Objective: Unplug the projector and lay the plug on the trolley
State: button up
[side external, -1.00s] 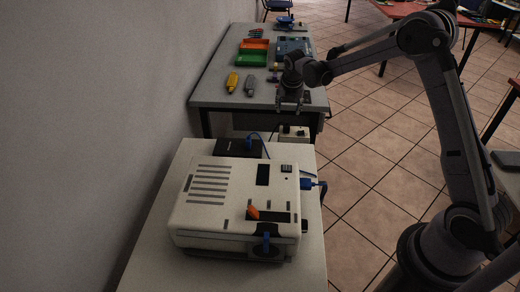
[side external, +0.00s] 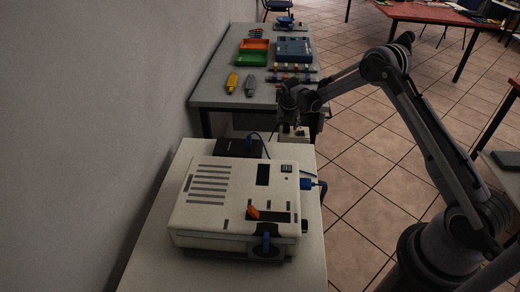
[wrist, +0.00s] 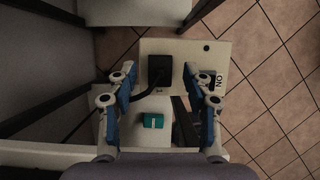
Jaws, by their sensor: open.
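The white projector (side external: 225,205) sits on a pale-topped stand (side external: 150,265), likely the trolley. A black plug (wrist: 160,70) sits in a pale socket box (wrist: 212,55) with a switch marked ON, in the wrist view. Its black cord runs down and left. The box also shows in the side view (side external: 296,136), between the two tables. My gripper (wrist: 160,75) is open above the box, its fingers to either side of the plug in the picture. Contact cannot be told. A blue connector (side external: 307,183) is at the projector's right side.
A black box (side external: 238,148) with a blue plug is behind the projector. The grey table (side external: 212,90) behind holds orange and green trays, a blue device and several tools. A teal object (wrist: 153,121) lies below the socket box.

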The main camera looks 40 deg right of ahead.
jog(key=shift+w+d+f, duration=0.1)
jog(key=shift+f, duration=0.25)
grip_shut()
jog(key=c, duration=0.9)
grip_release()
grip_shut()
jog(key=shift+r, duration=0.35)
jog(key=shift+r, duration=1.25)
